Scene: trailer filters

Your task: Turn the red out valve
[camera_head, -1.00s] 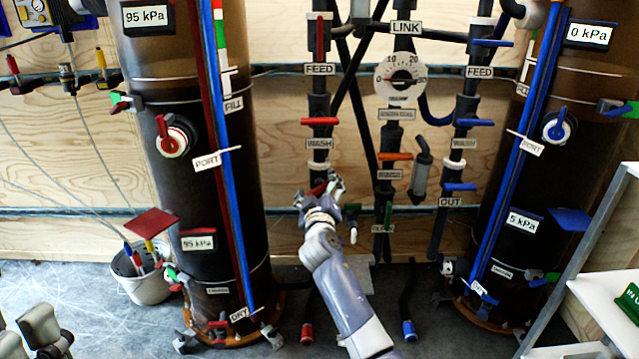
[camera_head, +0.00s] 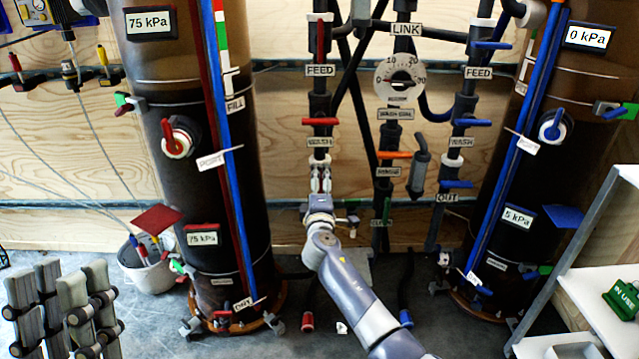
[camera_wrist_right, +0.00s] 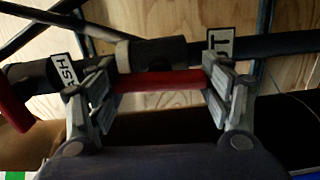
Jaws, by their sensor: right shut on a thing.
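The red out valve's handle (camera_wrist_right: 160,81) is between the two finger pads of my right gripper (camera_wrist_right: 161,90) in the right wrist view. It lies along the dark pipe, between a label ending in "ASH" and one ending in "T". In the head view my right gripper (camera_head: 320,182) is at the left pipe, below the red wash valve (camera_head: 320,121), and hides the out handle. My right gripper is shut on this handle. My left gripper (camera_head: 63,305) is at the bottom left, empty, with its fingers apart.
A brown filter tank (camera_head: 205,110) with red and blue stripes stands left of the pipes, reading 75 kPa. Another tank (camera_head: 550,90) stands right, reading 0 kPa. A white bucket (camera_head: 150,275) is on the floor at left. A white shelf (camera_head: 590,290) is at right.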

